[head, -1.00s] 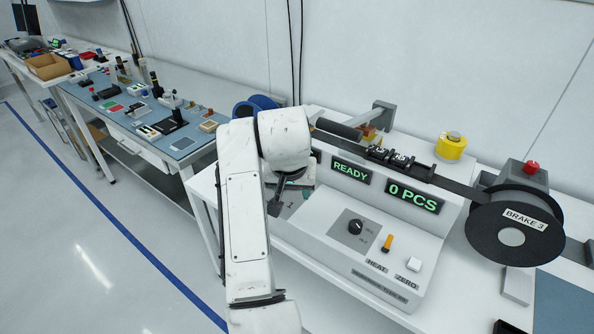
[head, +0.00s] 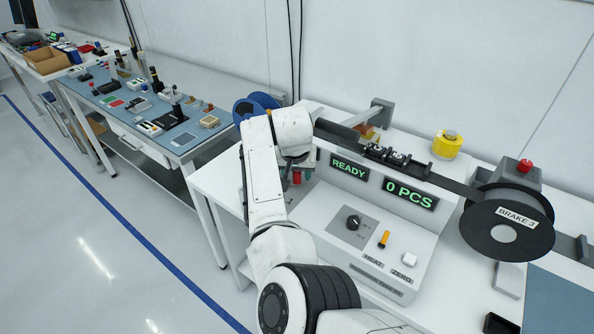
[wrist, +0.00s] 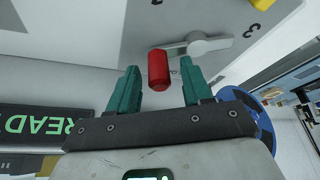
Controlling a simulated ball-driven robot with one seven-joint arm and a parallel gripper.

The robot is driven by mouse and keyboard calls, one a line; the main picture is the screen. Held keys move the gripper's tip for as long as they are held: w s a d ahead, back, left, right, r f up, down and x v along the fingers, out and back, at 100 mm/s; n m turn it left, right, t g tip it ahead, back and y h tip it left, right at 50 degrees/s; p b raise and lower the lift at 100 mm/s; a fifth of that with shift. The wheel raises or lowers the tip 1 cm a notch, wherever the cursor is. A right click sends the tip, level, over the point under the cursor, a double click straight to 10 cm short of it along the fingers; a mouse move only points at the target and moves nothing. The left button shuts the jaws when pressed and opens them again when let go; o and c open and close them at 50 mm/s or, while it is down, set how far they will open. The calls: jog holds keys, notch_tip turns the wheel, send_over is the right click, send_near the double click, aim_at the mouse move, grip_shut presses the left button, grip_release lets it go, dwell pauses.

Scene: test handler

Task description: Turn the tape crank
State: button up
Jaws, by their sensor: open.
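The tape crank's red handle (wrist: 158,70) sticks out from a grey crank arm (wrist: 207,45) on a light panel in the wrist view. My gripper (wrist: 157,78) is open, with its green fingers on either side of the red handle in the picture. I cannot tell whether the handle lies fully between the fingertips or just beyond them. In the head view the red handle (head: 297,177) shows just below my wrist, and my arm hides most of the crank.
The white tape machine has READY (head: 349,168) and 0 PCS (head: 409,194) displays. A black BRAKE 3 reel (head: 480,238) stands at right. A blue reel (head: 243,109) is behind my arm. A blue-topped bench (head: 130,97) stands at left.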

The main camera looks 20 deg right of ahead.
grip_shut()
dwell(0.5)
jog(key=shift+f+m, duration=0.1)
jog(key=shift+m, duration=0.2)
